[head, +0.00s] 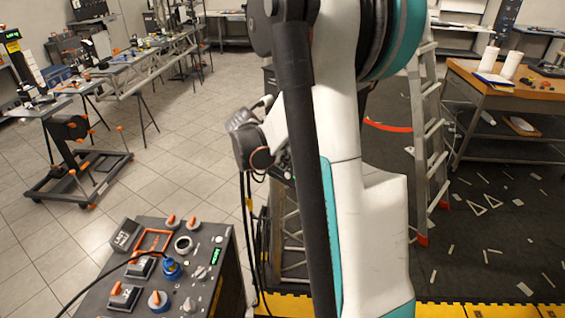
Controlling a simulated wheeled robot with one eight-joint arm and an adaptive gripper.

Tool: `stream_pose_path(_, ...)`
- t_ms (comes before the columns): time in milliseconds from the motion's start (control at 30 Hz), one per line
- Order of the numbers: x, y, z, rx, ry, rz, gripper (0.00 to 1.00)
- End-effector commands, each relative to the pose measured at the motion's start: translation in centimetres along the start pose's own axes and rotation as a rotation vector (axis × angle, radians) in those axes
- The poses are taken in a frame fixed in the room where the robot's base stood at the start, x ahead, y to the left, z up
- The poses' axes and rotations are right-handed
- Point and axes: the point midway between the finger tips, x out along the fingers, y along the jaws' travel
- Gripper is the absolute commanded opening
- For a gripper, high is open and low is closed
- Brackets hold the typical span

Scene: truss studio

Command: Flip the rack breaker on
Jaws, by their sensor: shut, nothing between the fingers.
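A dark control panel (205,285) with a sloped top stands at the lower left in the head view. It carries a black labelled block (125,235), an orange frame (153,240), two orange-tipped switches (172,221) (194,226), a round ring (184,245) and a blue connector (171,268) with a black cable. Lower down are a block with an orange part (124,296) and an orange-tipped knob (158,300). I cannot tell which is the rack breaker or how it is set. My arm fills the middle of the picture, right of the panel; I cannot make out my gripper.
A ladder (428,140) stands right of my arm. A wooden workbench (530,88) is at the upper right. Scraps lie on the dark floor. A yellow-black edge strip (480,311) runs along the bottom. A wheeled stand (80,170) is at left; the tiled floor between is clear.

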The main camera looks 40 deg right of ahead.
Motion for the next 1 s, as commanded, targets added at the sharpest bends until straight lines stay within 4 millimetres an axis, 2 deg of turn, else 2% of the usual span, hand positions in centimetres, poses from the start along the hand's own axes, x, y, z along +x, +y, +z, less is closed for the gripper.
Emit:
stream_pose_path(500,-1.3,0.0,1.1,0.0,-0.001,0.0,0.0)
stream_pose_path(833,-1.4,0.1,0.9,0.0,-0.001,0.0,0.0)
stream_pose_path(1000,-2.4,0.5,0.0,-0.002,-0.001,0.0,0.0)
